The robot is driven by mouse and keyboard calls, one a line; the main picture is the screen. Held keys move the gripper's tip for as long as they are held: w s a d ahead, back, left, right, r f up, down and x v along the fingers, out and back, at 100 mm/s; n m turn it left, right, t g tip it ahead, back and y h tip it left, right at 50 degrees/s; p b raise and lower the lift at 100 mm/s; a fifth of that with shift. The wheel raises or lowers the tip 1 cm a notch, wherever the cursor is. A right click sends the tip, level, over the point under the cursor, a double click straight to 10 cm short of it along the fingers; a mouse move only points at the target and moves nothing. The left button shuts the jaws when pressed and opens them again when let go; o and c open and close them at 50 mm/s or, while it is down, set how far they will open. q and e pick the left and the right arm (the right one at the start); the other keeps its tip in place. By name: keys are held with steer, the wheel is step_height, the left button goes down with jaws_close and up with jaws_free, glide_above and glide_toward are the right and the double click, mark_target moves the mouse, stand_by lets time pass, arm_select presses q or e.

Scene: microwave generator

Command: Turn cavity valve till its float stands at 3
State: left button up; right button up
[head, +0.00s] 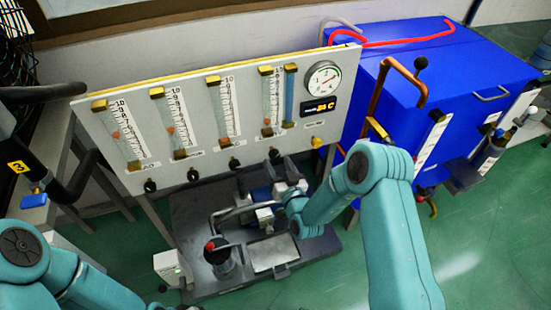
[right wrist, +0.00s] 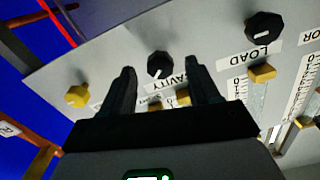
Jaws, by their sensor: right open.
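The cavity valve is a black knob (right wrist: 160,64) with a white mark, above the label CAVITY in the right wrist view. In the head view it is the rightmost black knob (head: 274,153) under the panel's gauges. Its flow tube (head: 270,98) stands above it, with a small orange float (head: 267,132) low in the tube; the exact reading is too small to tell. My right gripper (right wrist: 160,78) is open, its two dark fingers on either side of the cavity knob; I cannot tell whether they touch it. My left gripper is out of view.
The LOAD knob (right wrist: 264,26) sits beside the cavity knob, and a yellow knob (right wrist: 77,96) on its other side. The panel (head: 200,100) carries several flow tubes and a round dial (head: 323,78). A blue cabinet (head: 440,70) stands right; machinery (head: 220,225) lies below.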

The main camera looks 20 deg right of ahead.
mark_target(275, 158)
steer(key=shift+w+a, duration=0.1)
steer(key=shift+w, duration=1.5)
steer(key=shift+s, duration=0.1)
steer(key=c, duration=1.1)
steer(key=shift+o, duration=0.2)
